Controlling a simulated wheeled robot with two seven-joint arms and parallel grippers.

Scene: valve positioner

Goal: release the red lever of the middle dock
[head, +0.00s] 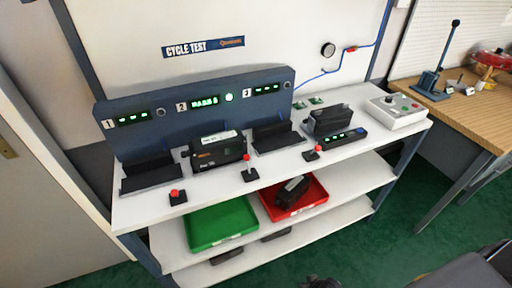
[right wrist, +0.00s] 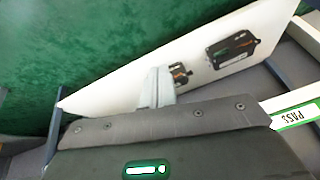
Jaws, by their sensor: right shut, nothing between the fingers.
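The red lever (head: 247,158) of the middle dock stands nearly upright on a small black base at the front of the bench top. Behind it, the middle dock holds a black pack (head: 218,153) with a white label. The panel above dock 2 (head: 204,101) shows green text and a lit green-white lamp. My right gripper (right wrist: 157,86) shows in the right wrist view with its pale fingers shut and empty, over a white shelf. It is not clearly seen in the head view, and no gripper appears near the lever. My left gripper is not in view.
The left red lever (head: 175,194) and right red lever (head: 313,152) sit lower. The left cradle (head: 150,176) and right cradle (head: 278,138) look empty. A green tray (head: 220,222) and a red tray (head: 315,192) with a black pack stand below. A control box (head: 396,112) is at right.

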